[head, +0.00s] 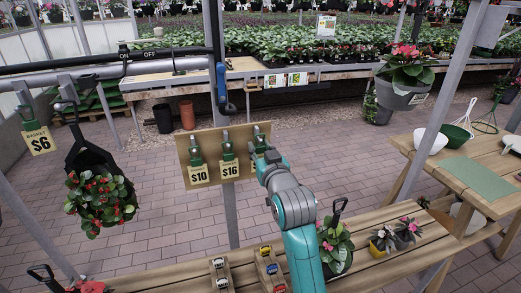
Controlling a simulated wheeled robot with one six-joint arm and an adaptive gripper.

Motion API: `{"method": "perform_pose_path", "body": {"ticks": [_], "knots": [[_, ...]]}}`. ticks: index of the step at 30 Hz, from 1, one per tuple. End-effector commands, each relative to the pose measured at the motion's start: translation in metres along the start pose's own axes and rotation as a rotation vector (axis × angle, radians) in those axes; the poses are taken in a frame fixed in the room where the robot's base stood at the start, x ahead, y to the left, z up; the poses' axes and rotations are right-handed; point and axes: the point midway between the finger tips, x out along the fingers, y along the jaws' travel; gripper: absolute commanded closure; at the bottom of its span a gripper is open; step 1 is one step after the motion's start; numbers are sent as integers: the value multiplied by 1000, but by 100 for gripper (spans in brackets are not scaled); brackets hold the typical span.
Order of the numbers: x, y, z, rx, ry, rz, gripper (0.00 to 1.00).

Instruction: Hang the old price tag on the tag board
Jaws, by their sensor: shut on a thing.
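The wooden tag board (182,150) stands against a grey post in the middle of the head view. A $10 tag (199,174) and a $16 tag (229,169) hang on it from green clips, side by side. My gripper (262,152) is at the board's right end, shut on a green-topped price tag (260,139). The gripper hides most of that tag, including any number. I cannot tell whether the tag touches the board or a hook. A $6 basket tag (39,141) hangs from a green clip at the far left.
A black hanging basket with red flowers (101,200) hangs at left from the rail (140,68). Potted plants (335,243) and small racks of toy-like items (270,268) stand on the wooden bench (180,268) below. A side table with bowls (453,136) is at right.

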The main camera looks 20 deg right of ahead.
Motion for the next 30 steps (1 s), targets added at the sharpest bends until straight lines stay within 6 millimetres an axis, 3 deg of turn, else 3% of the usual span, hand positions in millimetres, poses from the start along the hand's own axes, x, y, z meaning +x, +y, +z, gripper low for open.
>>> {"method": "perform_pose_path", "body": {"ticks": [30], "knots": [[9, 0, 3, 0, 0, 0, 88]]}}
